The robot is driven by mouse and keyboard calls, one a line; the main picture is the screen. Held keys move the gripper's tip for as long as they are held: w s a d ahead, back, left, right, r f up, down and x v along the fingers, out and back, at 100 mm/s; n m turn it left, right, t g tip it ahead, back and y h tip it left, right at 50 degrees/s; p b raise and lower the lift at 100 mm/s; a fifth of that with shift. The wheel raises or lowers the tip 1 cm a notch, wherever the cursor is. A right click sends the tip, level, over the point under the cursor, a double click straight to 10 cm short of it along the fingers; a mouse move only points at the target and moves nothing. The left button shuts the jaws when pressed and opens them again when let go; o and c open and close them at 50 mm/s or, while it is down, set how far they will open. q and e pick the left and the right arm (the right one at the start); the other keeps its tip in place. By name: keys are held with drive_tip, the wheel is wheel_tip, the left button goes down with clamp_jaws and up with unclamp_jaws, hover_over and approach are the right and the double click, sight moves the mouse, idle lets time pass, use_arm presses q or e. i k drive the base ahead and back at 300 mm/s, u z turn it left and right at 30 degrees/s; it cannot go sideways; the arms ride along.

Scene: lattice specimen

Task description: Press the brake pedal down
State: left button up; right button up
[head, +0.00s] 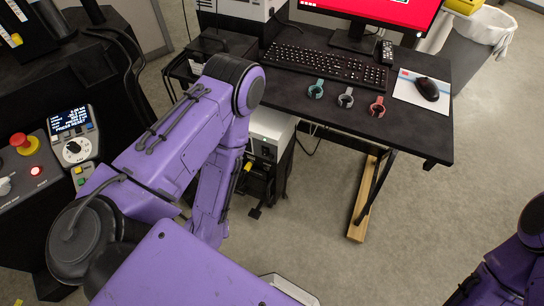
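No brake pedal can be made out for certain. A small black foot-like part (255,212) sticks out low near the floor, below a dark unit (262,178) beside the desk; I cannot tell whether it is the pedal. My purple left arm crosses the left middle of the head view and bends downward just left of that part. Its lower end is hidden behind my own purple body, so the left gripper does not show. Only a piece of my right arm shows at the lower right edge, and its gripper does not show.
A black desk (425,135) holds a keyboard (325,65), a monitor (375,12), a mouse (427,89) and three coloured rings. A control panel (35,170) with a red button (19,140) and a lit display stands at left. Open floor (400,215) lies right of the wooden desk foot (358,222).

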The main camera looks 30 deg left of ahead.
sight(256, 213)
drive_tip(key=z, duration=0.05)
drive_tip(key=k, duration=0.75)
drive_tip(key=u, duration=0.85)
drive_tip(key=i, duration=0.5)
drive_tip(key=u, duration=0.4)
drive_tip(key=k, duration=0.25)
drive_tip(key=z, duration=0.8)
drive_tip(key=i, duration=0.75)
drive_tip(key=u, duration=0.25)
